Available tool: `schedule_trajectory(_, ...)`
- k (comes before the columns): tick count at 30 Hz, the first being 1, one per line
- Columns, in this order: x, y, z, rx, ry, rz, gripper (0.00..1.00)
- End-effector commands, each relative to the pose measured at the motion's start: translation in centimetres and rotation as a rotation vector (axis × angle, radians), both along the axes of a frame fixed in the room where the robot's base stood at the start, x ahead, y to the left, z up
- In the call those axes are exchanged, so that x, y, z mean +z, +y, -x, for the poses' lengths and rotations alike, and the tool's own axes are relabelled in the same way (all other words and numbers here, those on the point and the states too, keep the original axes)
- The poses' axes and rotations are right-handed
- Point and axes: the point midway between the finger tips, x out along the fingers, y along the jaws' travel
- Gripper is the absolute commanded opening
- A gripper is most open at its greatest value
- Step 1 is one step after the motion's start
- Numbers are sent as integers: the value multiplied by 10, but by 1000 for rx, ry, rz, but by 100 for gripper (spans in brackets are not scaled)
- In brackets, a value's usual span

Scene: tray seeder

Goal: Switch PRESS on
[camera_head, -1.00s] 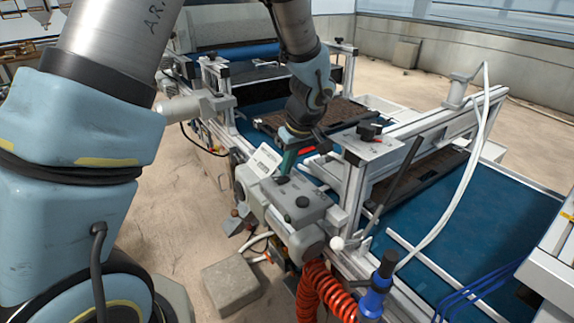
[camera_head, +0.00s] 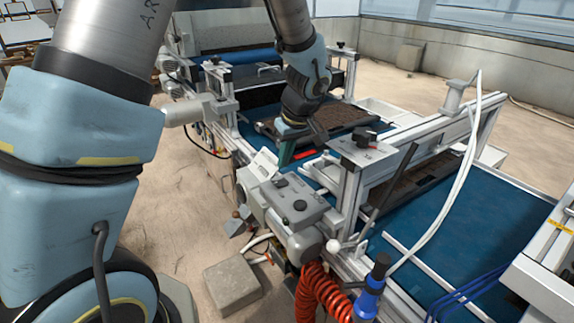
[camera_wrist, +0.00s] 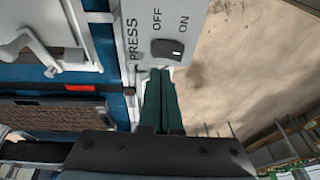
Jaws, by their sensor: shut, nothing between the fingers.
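The PRESS panel (camera_wrist: 140,28) is a pale plate at the top of the wrist view, lettered PRESS, OFF and ON. Its small black switch (camera_wrist: 167,49) sits beside the OFF and ON labels; I cannot tell its setting. In the head view a tilted white panel (camera_head: 262,165) at the machine's left edge appears to be this panel, its lettering too small to read. My gripper (camera_wrist: 160,74) is shut and empty, its green fingers pointing at the switch, tips just short of it in the picture. It also shows in the head view (camera_head: 286,162), right of the white panel.
A grey box (camera_head: 318,208) with knobs stands in front of the panel. A knob plate (camera_head: 365,148) on a metal post is to the right. A red piece (camera_head: 305,154) lies near the blue belt (camera_head: 490,235). An orange coiled hose (camera_head: 320,290) hangs below.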

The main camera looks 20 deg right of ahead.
Motion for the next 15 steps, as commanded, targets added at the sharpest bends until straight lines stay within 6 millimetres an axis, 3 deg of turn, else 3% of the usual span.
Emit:
schedule_trajectory(1, 18, 1, -6, 3, -2, 2, 0)
schedule_trajectory(2, 16, -3, -4, 0, -4, 5, 0)
schedule_trajectory(15, 88, -23, 17, -1, -2, 4, 0)
